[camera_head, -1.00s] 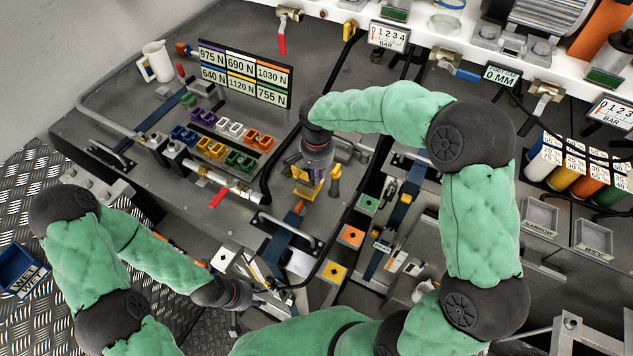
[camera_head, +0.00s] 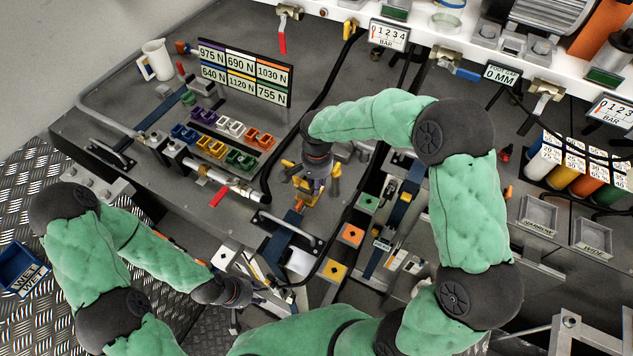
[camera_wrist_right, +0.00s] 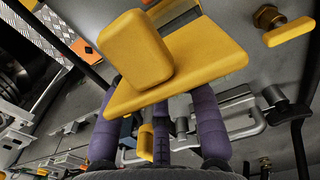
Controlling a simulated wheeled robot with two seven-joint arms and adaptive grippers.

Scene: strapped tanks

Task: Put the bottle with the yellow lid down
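I cannot make out a bottle with a yellow lid for sure in either view. My right gripper (camera_head: 314,188) points down at a yellow piece (camera_head: 300,184) on the grey deck. A narrow yellow part (camera_wrist_right: 146,142) shows between the fingers. My left gripper (camera_head: 262,301) is low at the front, by the deck's front edge; its fingers are too small to read.
Coloured cups (camera_head: 211,148) stand in rows before a force label board (camera_head: 243,75). A white jug (camera_head: 158,60) stands at the back left. A yellow stub (camera_wrist_right: 288,32) and metal brackets (camera_wrist_right: 235,112) are close to my right gripper. Coloured canisters (camera_head: 580,170) stand right.

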